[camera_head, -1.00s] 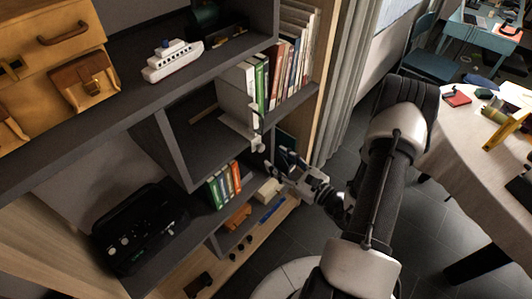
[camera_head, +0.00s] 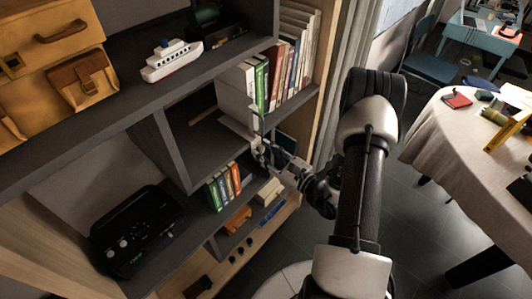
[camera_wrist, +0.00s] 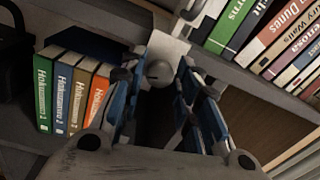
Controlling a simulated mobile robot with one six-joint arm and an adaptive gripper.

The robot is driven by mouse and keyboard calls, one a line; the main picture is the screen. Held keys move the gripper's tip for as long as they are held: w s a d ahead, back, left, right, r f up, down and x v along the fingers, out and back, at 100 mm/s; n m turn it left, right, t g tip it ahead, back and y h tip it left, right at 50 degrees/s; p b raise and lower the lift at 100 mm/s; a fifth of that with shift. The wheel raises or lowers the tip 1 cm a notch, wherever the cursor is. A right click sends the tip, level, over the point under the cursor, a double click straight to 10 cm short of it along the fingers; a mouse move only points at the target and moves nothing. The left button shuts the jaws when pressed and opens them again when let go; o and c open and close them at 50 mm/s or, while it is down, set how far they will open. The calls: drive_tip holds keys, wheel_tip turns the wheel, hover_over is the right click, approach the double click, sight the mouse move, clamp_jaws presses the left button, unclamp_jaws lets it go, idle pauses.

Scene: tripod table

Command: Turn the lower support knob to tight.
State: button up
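A round grey knob (camera_wrist: 159,73) sits on a pale bracket (camera_wrist: 165,46) in the wrist view. The bracket belongs to a pale grey support (camera_head: 238,92) at the front edge of the shelf in the head view. My gripper (camera_wrist: 160,82) is open, with one blue-padded finger on each side of the knob and gaps showing between fingers and knob. In the head view my gripper (camera_head: 260,148) is at the lower end of the support, where its fingers largely hide the knob. I cannot tell how tight the knob is.
Books (camera_head: 283,75) stand just right of the support, and several smaller books (camera_head: 224,186) stand on the shelf below. A black device (camera_head: 135,232) is at lower left. A white model ship (camera_head: 170,60) is on the upper shelf. A cloth-covered table (camera_head: 470,150) stands at right.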

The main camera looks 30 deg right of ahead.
clamp_jaws()
drive_tip(key=shift+m, duration=0.3)
drive_tip(key=m+p, duration=0.2)
drive_tip(key=m, duration=0.1)
drive_tip(key=shift+r+m, duration=0.1)
drive_tip(key=shift+m, duration=0.3)
drive_tip(key=m+p, duration=0.2)
drive_tip(key=m, duration=0.3)
drive_tip(key=shift+p, duration=0.35)
drive_tip(key=m+p, duration=0.1)
drive_tip(key=m, duration=0.2)
drive_tip(key=m+p, duration=0.1)
drive_tip(key=m, duration=0.2)
drive_tip(key=shift+d+g+y, duration=0.1)
drive_tip(key=shift+g+y, duration=0.3)
drive_tip(key=m+p, duration=0.1)
drive_tip(key=m, duration=0.4)
drive_tip(key=shift+m, duration=0.3)
